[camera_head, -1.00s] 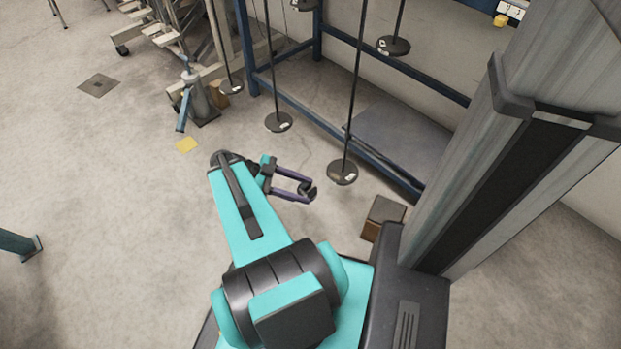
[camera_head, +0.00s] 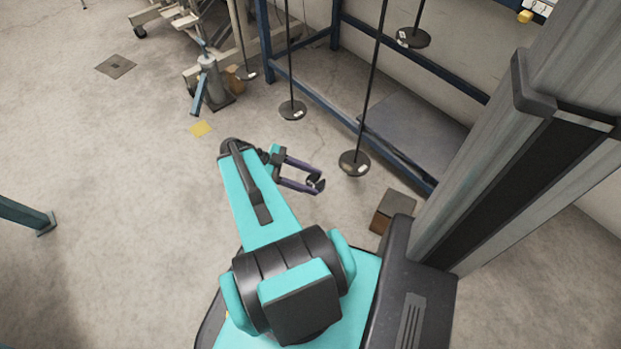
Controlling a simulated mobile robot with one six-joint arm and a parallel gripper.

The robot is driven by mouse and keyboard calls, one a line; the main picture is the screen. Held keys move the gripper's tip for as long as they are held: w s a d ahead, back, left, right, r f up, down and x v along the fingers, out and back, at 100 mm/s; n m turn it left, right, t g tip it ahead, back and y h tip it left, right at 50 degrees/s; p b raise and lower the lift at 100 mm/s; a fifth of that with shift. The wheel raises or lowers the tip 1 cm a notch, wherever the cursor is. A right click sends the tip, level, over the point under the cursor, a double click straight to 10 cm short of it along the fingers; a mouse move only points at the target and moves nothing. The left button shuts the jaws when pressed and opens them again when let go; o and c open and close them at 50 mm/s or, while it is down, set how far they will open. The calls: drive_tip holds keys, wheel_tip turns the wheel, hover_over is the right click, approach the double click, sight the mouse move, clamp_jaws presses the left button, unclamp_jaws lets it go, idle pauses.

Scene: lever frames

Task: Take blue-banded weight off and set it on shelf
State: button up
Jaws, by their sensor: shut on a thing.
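My gripper (camera_head: 316,183) is at the end of the teal arm, with its two purple fingers pointing right. It is shut on a small dark object (camera_head: 315,182) at the fingertips, with a paler patch on it. I cannot make out a blue band, so I cannot tell whether it is the blue-banded weight. Dark round discs hang on thin rods: one just right of the gripper (camera_head: 354,163), one farther back (camera_head: 292,110) and one at upper right (camera_head: 414,38). The gripper looks apart from the nearest disc. I cannot identify the shelf with certainty.
A blue metal frame (camera_head: 352,126) stands behind the rods, with a flat grey panel (camera_head: 418,128) low inside it. A brown block (camera_head: 393,211) is on the floor at right. Floor left of the arm is open.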

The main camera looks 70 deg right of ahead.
drive_tip(key=shift+r, duration=0.45)
idle(0.3)
drive_tip(key=shift+a, duration=0.1)
idle(0.3)
drive_tip(key=shift+w+a+b, duration=0.35)
drive_tip(key=shift+w+a, duration=0.25)
drive_tip(key=shift+a, duration=0.3)
drive_tip(key=shift+w+a+p, duration=0.4)
drive_tip(key=shift+w+a, duration=0.1)
drive_tip(key=shift+a, duration=0.4)
drive_tip(key=shift+w+a+p, duration=0.35)
drive_tip(key=shift+w+a, duration=0.15)
drive_tip(key=shift+a, duration=0.35)
drive_tip(key=shift+a, duration=0.1)
drive_tip(key=shift+w, duration=0.15)
